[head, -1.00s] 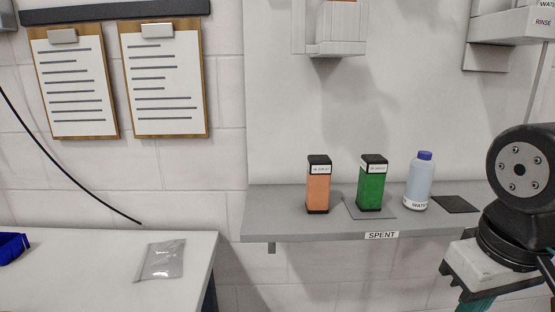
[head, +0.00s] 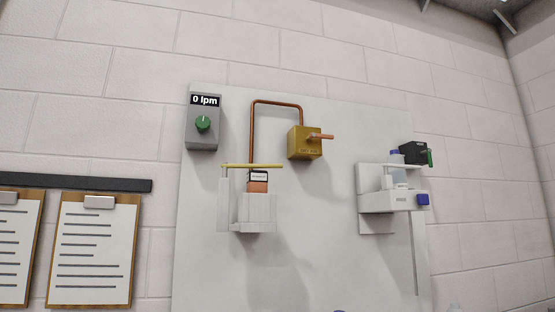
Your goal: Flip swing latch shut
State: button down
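The likely swing latch is a thin yellow bar (head: 240,165) in the head view, at the top of a white wall holder (head: 258,222). The bar lies about level and spans the holder's top from its left post to beyond its right side. An orange cartridge (head: 258,187) with a black top and white label stands in the holder, just below the bar. I cannot tell from this angle whether the bar passes over the cartridge or behind it, or whether it is latched. My gripper is out of view.
A grey box (head: 202,120) with a green knob reads 0 lpm. A copper pipe (head: 253,125) runs beside it to a brass valve box (head: 304,143). At right, a white fixture (head: 378,202) holds a bottle (head: 398,174) beside a black block (head: 411,152). Clipboards (head: 90,250) hang at lower left.

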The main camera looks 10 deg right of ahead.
aim_at(224, 165)
jog(key=k, duration=0.95)
jog(key=z, duration=0.85)
jog(key=i, duration=1.4)
jog(key=u, duration=0.45)
